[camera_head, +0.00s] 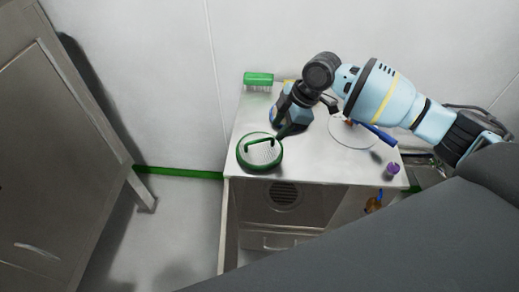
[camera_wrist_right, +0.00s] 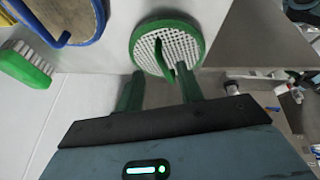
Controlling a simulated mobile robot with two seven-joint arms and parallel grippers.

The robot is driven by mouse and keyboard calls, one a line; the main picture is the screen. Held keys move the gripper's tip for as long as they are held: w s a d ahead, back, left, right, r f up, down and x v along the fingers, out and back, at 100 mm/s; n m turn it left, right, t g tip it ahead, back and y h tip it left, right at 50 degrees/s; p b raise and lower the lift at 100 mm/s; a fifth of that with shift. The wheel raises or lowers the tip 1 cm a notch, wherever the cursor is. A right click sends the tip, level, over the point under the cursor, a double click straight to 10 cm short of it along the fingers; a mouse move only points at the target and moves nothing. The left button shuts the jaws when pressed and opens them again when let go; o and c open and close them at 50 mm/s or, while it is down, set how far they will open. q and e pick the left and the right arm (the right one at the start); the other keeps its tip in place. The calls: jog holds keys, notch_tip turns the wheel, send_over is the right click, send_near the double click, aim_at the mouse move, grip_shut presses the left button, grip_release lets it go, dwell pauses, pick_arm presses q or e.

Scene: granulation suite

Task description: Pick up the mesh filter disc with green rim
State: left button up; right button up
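The mesh filter disc with green rim (camera_head: 245,158) lies flat near the front left of the metal table, its green handle standing up from the mesh. In the right wrist view, the disc (camera_wrist_right: 150,45) is just ahead of my right gripper (camera_wrist_right: 160,72). The fingers are open and spread to either side of the handle's line; whether they overlap the handle in depth is unclear. In the head view, my right gripper (camera_head: 281,130) is close beside the disc, at its upper right, and holds nothing. My left gripper is not in view.
A green brush (camera_head: 258,79) lies at the table's back left corner. A pale round disc (camera_head: 345,137) with a blue part lies to the right, under my right arm. A small purple item (camera_head: 393,169) is at the right edge. A grey cabinet (camera_head: 45,150) stands left of the table.

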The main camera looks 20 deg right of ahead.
aim_at(272, 138)
jog(key=x, duration=0.5)
jog(key=shift+d, duration=0.2)
jog(key=shift+c, duration=0.3)
grip_shut()
